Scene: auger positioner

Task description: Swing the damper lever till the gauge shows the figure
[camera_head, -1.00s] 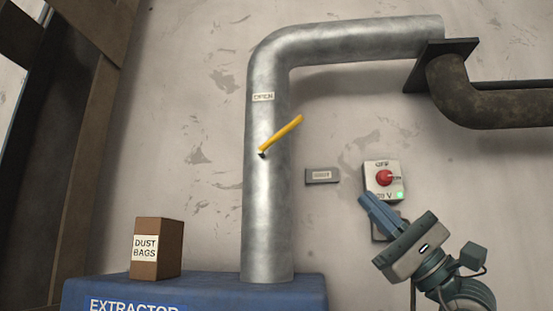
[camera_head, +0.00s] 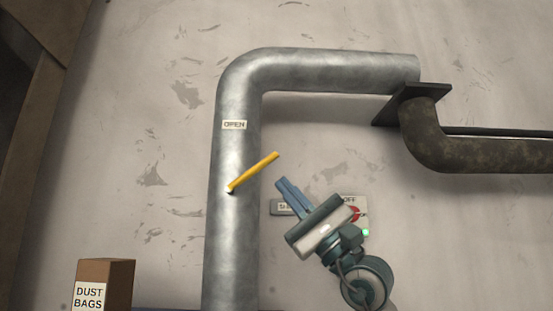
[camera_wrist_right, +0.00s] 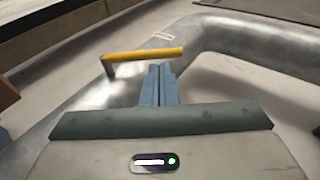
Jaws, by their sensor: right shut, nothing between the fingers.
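The yellow damper lever (camera_head: 254,172) is mounted on the grey metal duct (camera_head: 231,250) and slants up to the right from its pivot. An OPEN label (camera_head: 234,125) is on the duct above it. My right gripper (camera_head: 281,182) is shut and empty, to the right of the lever and a little below its tip, seemingly apart from it. In the right wrist view the lever (camera_wrist_right: 145,54) lies just beyond the shut fingertips (camera_wrist_right: 160,68). A small grey plate (camera_head: 281,207), its label partly hidden, is behind my right gripper. No gauge figure is readable. My left gripper is not in view.
A wall switch box with a red knob (camera_head: 354,214) and a green light is partly hidden behind my right wrist. A dark pipe (camera_head: 480,153) with a flange (camera_head: 411,102) is at the right. A DUST BAGS box (camera_head: 104,283) stands lower left.

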